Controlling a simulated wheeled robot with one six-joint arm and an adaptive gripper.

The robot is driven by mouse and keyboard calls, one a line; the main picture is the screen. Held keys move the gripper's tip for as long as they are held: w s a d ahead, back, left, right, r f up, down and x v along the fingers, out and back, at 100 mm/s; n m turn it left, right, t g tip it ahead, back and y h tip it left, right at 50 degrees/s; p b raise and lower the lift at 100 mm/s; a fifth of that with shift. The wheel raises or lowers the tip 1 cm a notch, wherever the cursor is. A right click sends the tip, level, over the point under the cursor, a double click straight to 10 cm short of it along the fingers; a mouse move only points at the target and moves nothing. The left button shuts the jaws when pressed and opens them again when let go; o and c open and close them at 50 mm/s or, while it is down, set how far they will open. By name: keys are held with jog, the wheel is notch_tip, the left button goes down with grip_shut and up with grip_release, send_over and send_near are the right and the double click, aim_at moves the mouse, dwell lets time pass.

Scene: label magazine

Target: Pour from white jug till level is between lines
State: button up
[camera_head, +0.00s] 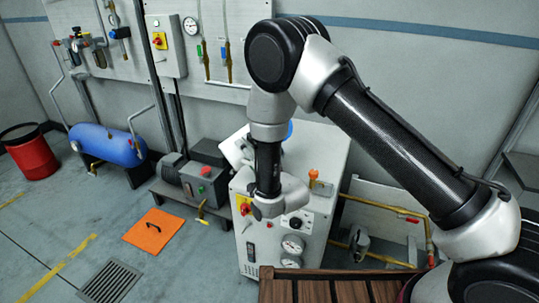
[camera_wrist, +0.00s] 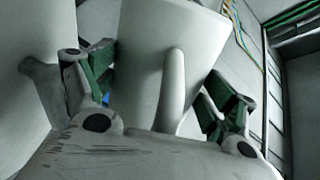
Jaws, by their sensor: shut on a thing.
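The white jug (camera_wrist: 150,45) fills the middle of the wrist view, its handle (camera_wrist: 172,90) facing the camera. My gripper (camera_wrist: 163,90) has its green-padded fingers on both sides of the jug and is shut on it. In the head view a white, tilted piece (camera_head: 235,149), apparently the jug, shows left of my wrist, above the white cabinet (camera_head: 325,165). My arm hides the rest of it. The jug's contents, any stream and any level lines cannot be seen.
The cabinet front carries gauges (camera_head: 292,244) and knobs; an orange-topped fitting (camera_head: 314,178) stands on it. A blue part (camera_head: 289,129) shows behind my wrist. A slatted wooden top (camera_head: 335,288) is in front. A motor unit (camera_head: 203,183) and blue tank (camera_head: 107,144) stand left.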

aim_at(243, 165)
jog(key=shift+a+r+n, duration=0.1)
jog(key=shift+r+n, duration=0.2)
jog(key=shift+n, duration=0.7)
jog(key=n, duration=0.4)
jog(key=f+n, duration=0.1)
jog(key=f, duration=0.1)
jog(key=s+a+f+n, duration=0.1)
jog(key=n, duration=0.1)
jog(key=f+n+b, duration=0.1)
jog(key=f+n, duration=0.1)
jog(key=shift+s+a+f, duration=0.15)
jog(key=shift+a+f, duration=0.15)
jog(key=shift+a, duration=0.05)
jog(key=shift+s+a+r+n, duration=0.1)
jog(key=shift+n, duration=0.55)
jog(key=shift+a+r+n, duration=0.1)
jog(key=shift+n, duration=0.55)
jog(key=shift+d+f+m, duration=0.1)
jog(key=shift+m, duration=0.2)
